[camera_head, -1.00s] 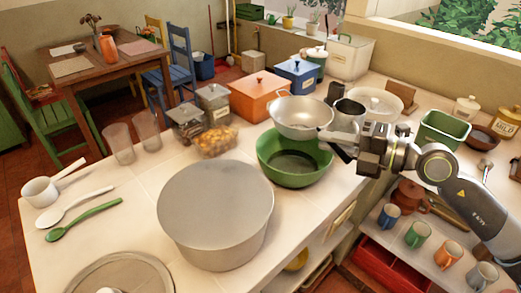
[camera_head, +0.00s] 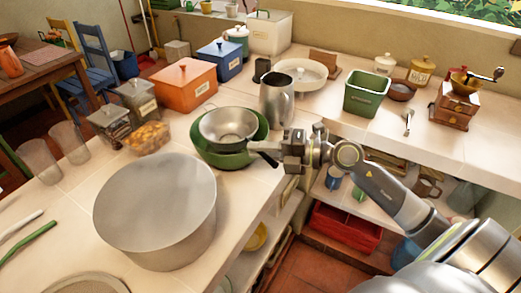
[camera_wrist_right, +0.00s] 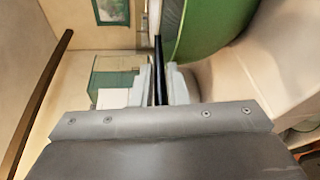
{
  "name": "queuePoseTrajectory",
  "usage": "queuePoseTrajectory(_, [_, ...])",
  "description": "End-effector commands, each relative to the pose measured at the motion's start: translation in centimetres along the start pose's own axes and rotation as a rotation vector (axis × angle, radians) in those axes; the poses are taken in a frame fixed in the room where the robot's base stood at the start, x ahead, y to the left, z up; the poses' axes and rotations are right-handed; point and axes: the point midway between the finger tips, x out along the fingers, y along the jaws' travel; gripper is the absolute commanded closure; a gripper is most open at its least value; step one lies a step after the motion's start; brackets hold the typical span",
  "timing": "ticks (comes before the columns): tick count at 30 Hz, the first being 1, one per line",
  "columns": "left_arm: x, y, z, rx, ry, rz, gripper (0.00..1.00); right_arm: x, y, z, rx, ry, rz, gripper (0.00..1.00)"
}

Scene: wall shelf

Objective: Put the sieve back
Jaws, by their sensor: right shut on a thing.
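The sieve (camera_head: 229,124) is a round metal bowl with a dark handle. In the head view it sits low within the green bowl (camera_head: 214,158), its rim near the bowl's rim. Whether it touches the bowl's inside is hidden. My right gripper (camera_head: 271,148) is at the right of the green bowl, shut on the sieve's handle. In the right wrist view the dark handle (camera_wrist_right: 158,72) runs between the two fingers, with the green bowl (camera_wrist_right: 205,28) beside it. My left gripper is not in view.
A large grey pot (camera_head: 155,215) stands in front on the counter. A metal jug (camera_head: 277,103) stands close behind the gripper. A green bin (camera_head: 367,94) is farther right. Below is a shelf with a red crate (camera_head: 345,228).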

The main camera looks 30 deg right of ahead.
Motion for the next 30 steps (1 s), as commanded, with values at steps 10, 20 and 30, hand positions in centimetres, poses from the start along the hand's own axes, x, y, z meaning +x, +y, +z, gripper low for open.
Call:
queuePoseTrajectory(10, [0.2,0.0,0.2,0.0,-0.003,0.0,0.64,0.1,-0.5,-0.1,0.001,0.0,0.0,0.85])
queuePoseTrajectory(20, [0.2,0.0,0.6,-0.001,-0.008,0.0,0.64,0.1,-0.4,-0.1,0.0,0.0,0.0,0.64])
queuePoseTrajectory(30, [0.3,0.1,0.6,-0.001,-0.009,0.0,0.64,-1.0,-0.1,0.0,-0.003,0.0,-0.003,0.64])
